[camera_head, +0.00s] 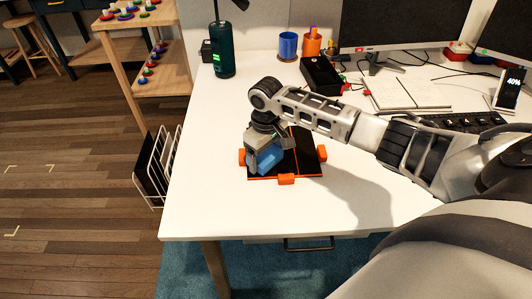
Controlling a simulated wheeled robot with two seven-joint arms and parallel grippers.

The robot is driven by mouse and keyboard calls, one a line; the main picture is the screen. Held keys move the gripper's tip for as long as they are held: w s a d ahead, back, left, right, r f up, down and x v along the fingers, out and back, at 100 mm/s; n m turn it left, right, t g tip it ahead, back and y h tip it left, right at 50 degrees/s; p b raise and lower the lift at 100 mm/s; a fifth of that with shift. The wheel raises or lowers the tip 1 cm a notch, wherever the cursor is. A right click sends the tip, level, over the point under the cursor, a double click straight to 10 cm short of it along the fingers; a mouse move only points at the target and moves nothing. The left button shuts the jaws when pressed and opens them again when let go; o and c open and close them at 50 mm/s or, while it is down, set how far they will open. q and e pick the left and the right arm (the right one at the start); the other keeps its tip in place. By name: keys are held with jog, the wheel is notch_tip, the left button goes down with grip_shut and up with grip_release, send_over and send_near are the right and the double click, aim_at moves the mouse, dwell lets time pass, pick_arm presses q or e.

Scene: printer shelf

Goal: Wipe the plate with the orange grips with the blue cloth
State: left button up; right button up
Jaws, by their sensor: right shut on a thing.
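The plate (308,164) is a dark square panel with orange grips at its edges, lying on the white desk. Orange lines cross its dark face. The blue cloth (267,160) is at the plate's left part, under my right gripper (264,158). My right gripper is shut on the cloth and points down at the plate. Whether the cloth is pressed on the plate is hard to tell. My right arm comes in from the right and hides the plate's far edge. My left gripper is not in view.
The white desk (215,205) is clear at the front and left. A dark green bottle (223,50), a blue cup (288,46), a black box (321,75), an open notebook (405,92) and a monitor (400,22) stand or lie behind. A keyboard (485,122) is at the right.

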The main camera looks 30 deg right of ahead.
jog(key=shift+f, duration=0.2)
dwell(0.3)
jog(key=shift+f+b, duration=0.4)
jog(key=shift+f, duration=0.45)
